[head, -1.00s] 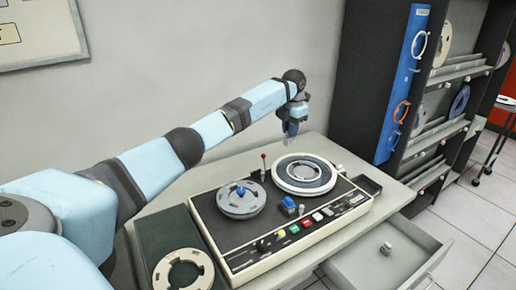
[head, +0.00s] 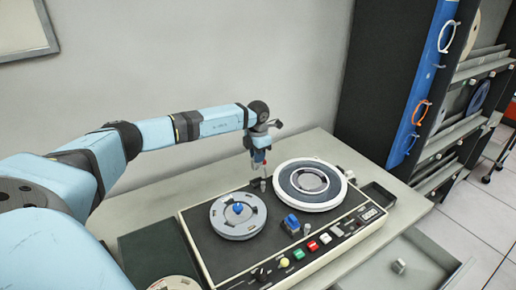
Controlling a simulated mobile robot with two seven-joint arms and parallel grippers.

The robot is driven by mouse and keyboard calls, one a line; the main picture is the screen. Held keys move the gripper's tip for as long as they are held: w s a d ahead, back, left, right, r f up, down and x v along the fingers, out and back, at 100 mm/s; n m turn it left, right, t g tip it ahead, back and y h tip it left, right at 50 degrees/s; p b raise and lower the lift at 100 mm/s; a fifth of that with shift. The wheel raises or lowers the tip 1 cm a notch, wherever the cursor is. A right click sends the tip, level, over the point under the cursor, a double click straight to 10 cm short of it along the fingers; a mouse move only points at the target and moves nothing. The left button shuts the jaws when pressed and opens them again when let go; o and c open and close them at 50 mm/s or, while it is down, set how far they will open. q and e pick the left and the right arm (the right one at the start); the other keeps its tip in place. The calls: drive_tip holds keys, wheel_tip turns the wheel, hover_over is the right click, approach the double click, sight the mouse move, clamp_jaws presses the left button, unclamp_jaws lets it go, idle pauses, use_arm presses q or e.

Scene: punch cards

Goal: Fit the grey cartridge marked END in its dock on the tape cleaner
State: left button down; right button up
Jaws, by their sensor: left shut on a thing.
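The tape cleaner (head: 214,262) is a cream and black machine on the table. It carries a grey reel (head: 228,221) with a blue hub on the left and a larger white-rimmed reel (head: 338,188) on the right. A blue-and-grey block (head: 291,222) sits between them at the front. I cannot make out the END mark, so I cannot tell which thing is the grey cartridge; the dock is not clear either. My left gripper (head: 260,164) points down at the cleaner's back edge, shut at the top of a thin red-topped lever (head: 263,185). My right gripper is out of view.
A row of coloured buttons (head: 312,246) runs along the cleaner's front. A small dark tray (head: 378,194) is at its right. An open drawer (head: 432,262) holds a small pale cylinder (head: 399,266). A dark shelf unit stands at the back right. The table's back left is clear.

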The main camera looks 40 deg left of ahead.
sight(258, 166)
use_arm(q)
drive_tip(key=shift+a, duration=0.1)
drive_tip(key=shift+s+f+b, duration=0.15)
drive_tip(key=shift+f+b, duration=0.4)
drive_tip(key=shift+f, duration=0.05)
drive_tip(key=shift+f+b, duration=1.05)
drive_tip(key=shift+f, duration=0.7)
drive_tip(key=shift+f, duration=0.15)
drive_tip(key=shift+f+b, duration=0.45)
drive_tip(key=shift+f, duration=0.35)
idle(0.3)
